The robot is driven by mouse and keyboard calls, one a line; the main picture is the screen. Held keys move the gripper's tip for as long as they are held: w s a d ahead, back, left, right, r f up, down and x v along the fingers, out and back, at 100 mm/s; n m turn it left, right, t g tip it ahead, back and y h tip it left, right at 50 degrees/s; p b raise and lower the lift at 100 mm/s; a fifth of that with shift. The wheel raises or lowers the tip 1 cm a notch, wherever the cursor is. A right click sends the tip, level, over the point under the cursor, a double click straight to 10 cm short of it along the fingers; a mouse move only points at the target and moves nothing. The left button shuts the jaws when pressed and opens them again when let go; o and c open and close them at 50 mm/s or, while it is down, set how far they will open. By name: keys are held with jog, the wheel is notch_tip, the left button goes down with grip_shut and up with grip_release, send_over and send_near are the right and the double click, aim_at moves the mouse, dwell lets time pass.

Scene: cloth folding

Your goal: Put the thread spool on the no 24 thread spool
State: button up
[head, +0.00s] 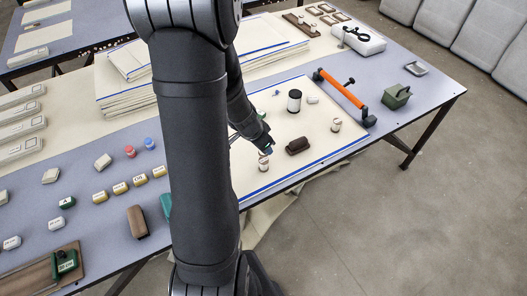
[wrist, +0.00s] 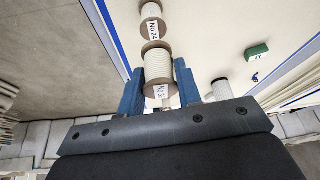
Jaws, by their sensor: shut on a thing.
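My gripper (wrist: 161,78) has blue fingers closed on the sides of a cream thread spool (wrist: 158,62) with brown ends. A label shows on its near end, its number not clearly readable. A second cream spool marked No 24 (wrist: 151,22) is just beyond it in the wrist view, close in line with it; I cannot tell whether they touch. I cannot tell there which spool this is; the arm hides part of the area.
Another small spool (head: 336,125), a black-ended white spool (head: 294,101) and a dark brown block (head: 298,146) are on the board (head: 318,150). An orange-handled tool (head: 343,93) and a green box (head: 396,96) are to the right. Cloth stacks (head: 125,85) are at the back left.

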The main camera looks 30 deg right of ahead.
jog(key=shift+f, duration=1.75)
jog(key=shift+f, duration=0.1)
jog(key=o, duration=0.9)
jog(key=shift+o, duration=0.2)
jog(key=shift+a+r, duration=0.15)
jog(key=shift+r, duration=0.5)
jog(key=v, duration=1.1)
jog(key=shift+s+f, duration=0.1)
